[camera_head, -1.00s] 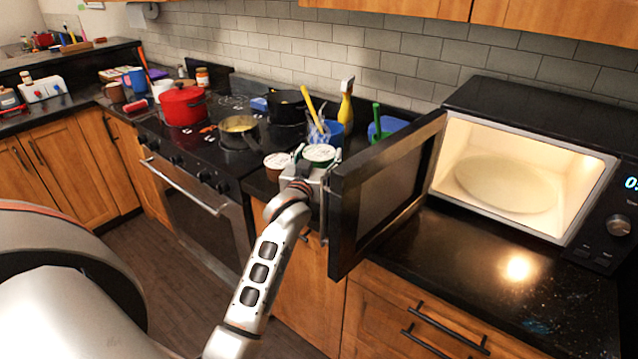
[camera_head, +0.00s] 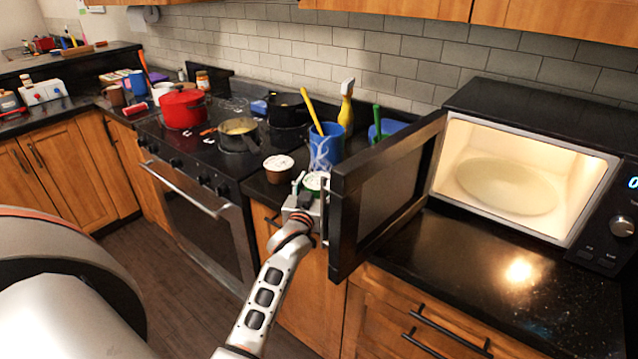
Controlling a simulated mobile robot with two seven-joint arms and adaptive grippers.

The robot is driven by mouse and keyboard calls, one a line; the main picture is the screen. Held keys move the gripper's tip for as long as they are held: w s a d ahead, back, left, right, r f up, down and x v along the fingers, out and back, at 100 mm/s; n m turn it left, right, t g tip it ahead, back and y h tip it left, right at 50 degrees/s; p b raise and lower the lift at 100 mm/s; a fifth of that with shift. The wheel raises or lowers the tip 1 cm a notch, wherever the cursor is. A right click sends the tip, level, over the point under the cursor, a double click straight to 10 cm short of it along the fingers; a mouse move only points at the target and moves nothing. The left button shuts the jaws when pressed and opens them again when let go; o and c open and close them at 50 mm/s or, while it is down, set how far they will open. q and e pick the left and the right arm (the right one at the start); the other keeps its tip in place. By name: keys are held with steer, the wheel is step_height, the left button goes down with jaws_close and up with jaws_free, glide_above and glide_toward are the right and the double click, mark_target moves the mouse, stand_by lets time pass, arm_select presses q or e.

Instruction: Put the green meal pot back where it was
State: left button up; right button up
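The green meal pot (camera_head: 315,181) with a pale lid is at the counter's front edge, just left of the open microwave door. Only its lid top and a little green show; the gripper and door hide the rest. My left gripper (camera_head: 303,190) is at the pot from the front and appears shut on it. Its fingers are partly hidden, and I cannot tell whether the pot touches the counter. The microwave (camera_head: 530,110) is open and lit, with an empty glass plate (camera_head: 508,187). My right gripper is not in view.
The microwave door (camera_head: 385,195) juts forward close to my gripper. A brown pot with a white lid (camera_head: 278,163) and a blue utensil cup (camera_head: 325,150) stand behind the gripper. The stove (camera_head: 200,145) holds pots at left. The counter before the microwave (camera_head: 470,255) is clear.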

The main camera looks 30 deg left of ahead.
arm_select(q)
steer(key=o, duration=1.5)
steer(key=shift+f, duration=0.1)
steer(key=shift+o, duration=0.2)
steer(key=v, duration=1.2)
